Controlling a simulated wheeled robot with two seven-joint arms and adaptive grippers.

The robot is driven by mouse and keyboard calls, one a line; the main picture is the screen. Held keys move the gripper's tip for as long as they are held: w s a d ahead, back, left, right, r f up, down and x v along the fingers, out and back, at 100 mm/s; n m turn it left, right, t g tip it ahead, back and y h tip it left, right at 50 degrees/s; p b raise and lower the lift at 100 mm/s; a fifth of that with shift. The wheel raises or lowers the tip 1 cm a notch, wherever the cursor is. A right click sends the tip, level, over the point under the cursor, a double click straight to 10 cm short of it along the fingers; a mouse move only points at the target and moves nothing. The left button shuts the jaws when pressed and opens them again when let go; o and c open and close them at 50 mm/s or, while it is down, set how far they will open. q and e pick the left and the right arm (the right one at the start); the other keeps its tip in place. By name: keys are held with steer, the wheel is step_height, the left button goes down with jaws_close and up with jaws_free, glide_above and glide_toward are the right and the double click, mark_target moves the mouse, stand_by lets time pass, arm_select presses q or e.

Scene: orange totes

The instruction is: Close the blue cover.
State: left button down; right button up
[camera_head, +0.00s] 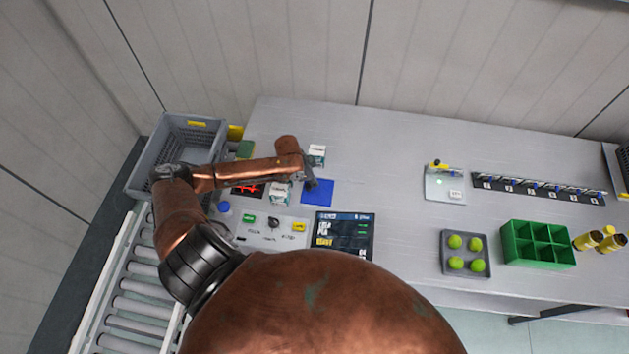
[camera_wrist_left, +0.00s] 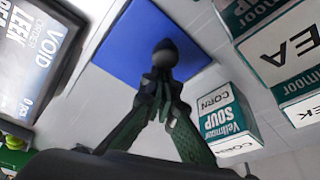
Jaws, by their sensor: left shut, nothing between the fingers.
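The blue cover (camera_head: 318,192) shows as a flat blue square on the table beside the screen. In the left wrist view the blue cover (camera_wrist_left: 125,45) fills the upper middle. My left gripper (camera_head: 311,184) is at the blue square's upper left edge, pointing down. In the left wrist view its fingertips (camera_wrist_left: 165,55) are together, with nothing between them, and overlap the blue surface. I cannot tell whether they touch it. My right gripper is not in view.
A soup carton (camera_wrist_left: 228,120) stands close beside my left gripper. Another carton (camera_head: 317,152) stands behind it. A dark screen (camera_head: 343,236) is in front of the blue square. A grey crate (camera_head: 170,143) is at the left. The table right of the blue square is clear.

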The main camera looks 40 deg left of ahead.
mark_target(322, 186)
arm_select(q)
steer(key=w+d, duration=0.1)
steer(key=w+d+p, duration=0.1)
steer(key=shift+w+r, duration=0.35)
steer(key=b+v, duration=0.1)
steer(key=v, duration=0.8)
steer(key=shift+r, duration=0.4)
